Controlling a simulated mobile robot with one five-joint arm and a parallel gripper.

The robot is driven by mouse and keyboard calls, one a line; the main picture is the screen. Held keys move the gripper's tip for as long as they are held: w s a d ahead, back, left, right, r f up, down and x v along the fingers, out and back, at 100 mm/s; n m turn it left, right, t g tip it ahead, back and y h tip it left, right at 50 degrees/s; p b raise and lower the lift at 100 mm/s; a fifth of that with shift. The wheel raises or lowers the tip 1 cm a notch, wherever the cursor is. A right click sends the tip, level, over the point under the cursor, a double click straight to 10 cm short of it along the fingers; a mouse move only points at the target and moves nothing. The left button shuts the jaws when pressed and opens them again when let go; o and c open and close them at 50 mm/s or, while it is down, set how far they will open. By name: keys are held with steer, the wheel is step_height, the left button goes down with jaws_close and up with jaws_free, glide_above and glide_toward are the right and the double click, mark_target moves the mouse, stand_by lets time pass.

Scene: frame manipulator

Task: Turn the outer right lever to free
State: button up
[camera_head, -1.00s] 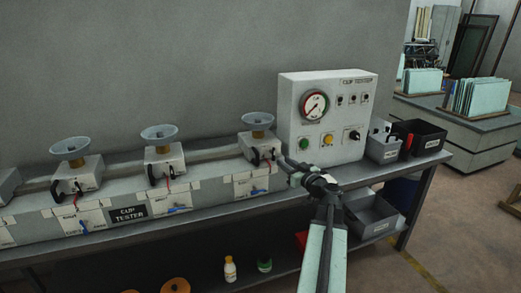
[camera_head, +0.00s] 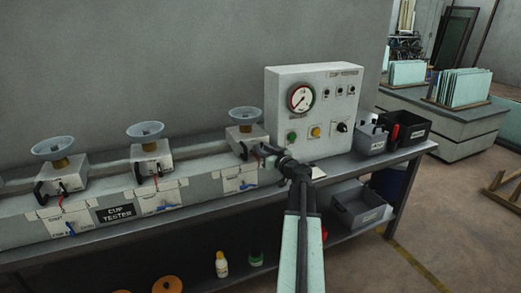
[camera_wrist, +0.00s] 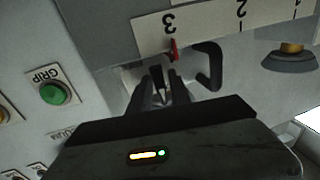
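The outer right cup station (camera_head: 243,139) stands just left of the control box. It has a red part near its front; in the wrist view this red piece (camera_wrist: 173,49) sits below the upside-down number 3. A black bent handle (camera_wrist: 210,66) is to its right. A blue lever (camera_head: 246,184) lies roughly level on the white plate below the station. My gripper (camera_wrist: 161,78) is at the right station, with its dark fingertips just short of the red piece. The fingers look close together; whether they are shut is unclear. Contact with the red piece cannot be told.
The control box (camera_head: 335,82) with gauge and buttons stands close to my gripper's right. A green button (camera_wrist: 54,93) shows in the wrist view. Two more cup stations (camera_head: 151,158) stand to the left. Bins (camera_head: 410,128) stand at the bench's right end.

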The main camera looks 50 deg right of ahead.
steer(key=shift+a, duration=0.1)
jaws_close()
steer(key=shift+m, duration=0.3)
steer(key=m+b, duration=0.2)
steer(key=m, duration=0.1)
steer(key=shift+f+m+t+h, duration=0.15)
steer(key=shift+m+t+h, duration=0.15)
steer(key=shift+t, duration=0.1)
steer(key=m, duration=0.2)
steer(key=m+b, duration=0.1)
steer(key=m, duration=0.2)
steer(key=shift+d+t+h, duration=0.2)
steer(key=shift+t+h, duration=0.1)
steer(key=shift+h, duration=0.1)
steer(key=m+h+b, duration=0.1)
steer(key=m, duration=0.4)
steer(key=shift+s+b, duration=0.1)
steer(key=shift+b, duration=0.2)
steer(key=shift+d+m+h, duration=0.1)
steer(key=shift+m+h, duration=0.35)
steer(key=shift+m, duration=1.05)
steer(key=shift+m+h, duration=0.45)
steer(key=shift+m, duration=1.05)
steer(key=shift+o, duration=0.5)
jaws_free()
